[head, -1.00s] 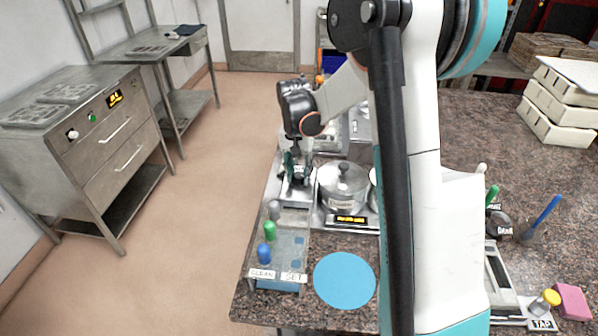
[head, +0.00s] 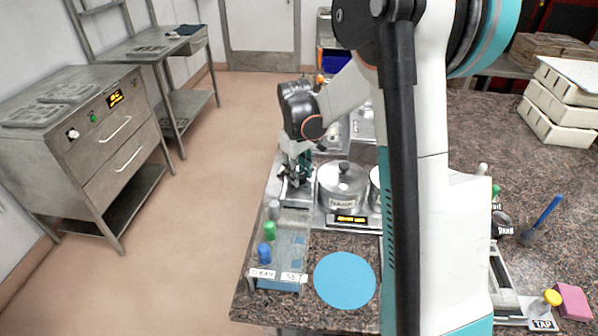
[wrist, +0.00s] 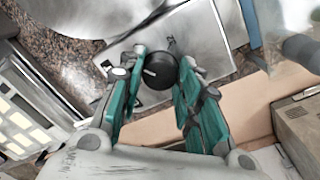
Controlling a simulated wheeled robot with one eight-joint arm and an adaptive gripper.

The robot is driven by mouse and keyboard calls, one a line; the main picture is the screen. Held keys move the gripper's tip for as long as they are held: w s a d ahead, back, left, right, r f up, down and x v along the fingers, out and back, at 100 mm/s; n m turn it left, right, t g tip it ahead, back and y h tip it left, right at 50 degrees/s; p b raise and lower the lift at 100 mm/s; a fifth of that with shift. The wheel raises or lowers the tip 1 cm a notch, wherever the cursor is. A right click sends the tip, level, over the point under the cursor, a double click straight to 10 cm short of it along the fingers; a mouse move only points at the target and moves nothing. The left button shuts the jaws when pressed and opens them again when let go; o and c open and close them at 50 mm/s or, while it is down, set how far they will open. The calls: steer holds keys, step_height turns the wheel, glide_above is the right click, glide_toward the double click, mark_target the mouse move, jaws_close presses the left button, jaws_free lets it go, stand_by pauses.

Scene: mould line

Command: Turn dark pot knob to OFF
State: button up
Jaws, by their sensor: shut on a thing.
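The black round knob (wrist: 156,70) with a white pointer line sits between my gripper's fingers in the wrist view. The pointer line aims to the left and slightly down. My gripper (wrist: 157,74) is shut on the knob, with green fingers at its left and right sides. In the head view my gripper (head: 295,176) is low at the left side of the stove, and the knob is hidden there. A lidded metal pot (head: 342,184) with a label stands just right of my gripper. An amber display (head: 347,219) is at the stove's front.
A rack with grey, green and blue pegs (head: 270,230) stands in front of my gripper. A blue round mat (head: 345,280) lies on the counter. A second pot is partly hidden behind my arm.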

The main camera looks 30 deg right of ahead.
steer(key=n, duration=0.5)
steer(key=shift+n, duration=0.3)
steer(key=n, duration=0.5)
steer(key=shift+s, duration=0.1)
stand_by(0.3)
steer(key=o, duration=1)
steer(key=shift+o, duration=0.2)
steer(key=shift+r, duration=0.1)
step_height(320, 180, up, 12)
steer(key=shift+s, duration=0.25)
steer(key=shift+a, duration=0.1)
